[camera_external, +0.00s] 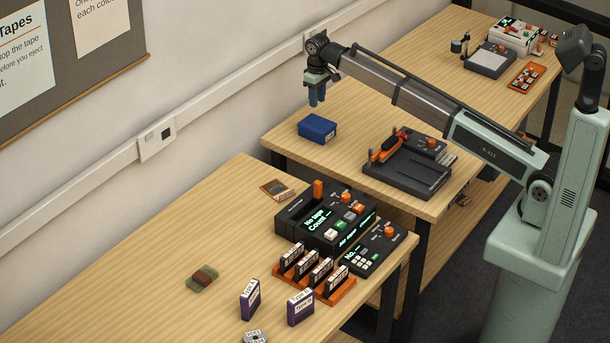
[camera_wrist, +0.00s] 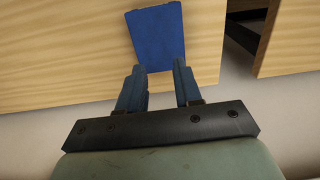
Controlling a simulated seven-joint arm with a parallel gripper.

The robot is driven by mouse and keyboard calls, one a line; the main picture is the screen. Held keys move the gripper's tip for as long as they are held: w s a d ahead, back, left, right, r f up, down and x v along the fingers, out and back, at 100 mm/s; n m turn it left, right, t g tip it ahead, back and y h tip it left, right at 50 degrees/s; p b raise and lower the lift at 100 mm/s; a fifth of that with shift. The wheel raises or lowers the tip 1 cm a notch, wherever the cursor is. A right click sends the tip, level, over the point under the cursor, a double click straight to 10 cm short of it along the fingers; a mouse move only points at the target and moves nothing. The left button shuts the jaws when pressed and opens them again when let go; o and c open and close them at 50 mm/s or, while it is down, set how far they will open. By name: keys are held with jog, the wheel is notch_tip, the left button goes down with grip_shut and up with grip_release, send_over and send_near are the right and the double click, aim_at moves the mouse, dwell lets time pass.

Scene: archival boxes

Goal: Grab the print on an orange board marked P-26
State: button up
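A small flat piece with an orange-brown edge and a dark middle (camera_external: 277,190) lies on the near table, behind the black tape machine. It may be the print on an orange board, but no P-26 mark is readable. My gripper (camera_external: 317,98) points down above the far table, near the blue box (camera_external: 317,128) and well away from the flat piece. The flat piece is not visible in the wrist view.
The near table holds a black tape machine (camera_external: 322,220), an orange rack of cassettes (camera_external: 338,291), purple boxes (camera_external: 250,300) and a green-brown item (camera_external: 202,279). A black device (camera_external: 405,170) stands on the far table. A gap separates the tables. The near table's left is clear.

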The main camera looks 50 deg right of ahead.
jog(key=s+a+n, duration=0.1)
jog(key=s+a, duration=0.1)
jog(key=a, duration=0.8)
jog(key=s+a+n, duration=0.2)
jog(key=a, duration=0.8)
jog(key=r+n, duration=0.1)
jog(key=n, duration=1.1)
send_over(287, 189)
jog(key=s+a, duration=0.3)
jog(key=a, duration=0.1)
jog(key=shift+w+d+f, duration=0.1)
jog(key=shift+d+f, duration=0.1)
jog(key=shift+f, duration=3.1)
jog(key=shift+w+d+f, duration=0.1)
jog(key=shift+d+f, duration=0.05)
jog(key=shift+f, duration=3.15)
jog(key=shift+c, duration=0.5)
grip_shut()
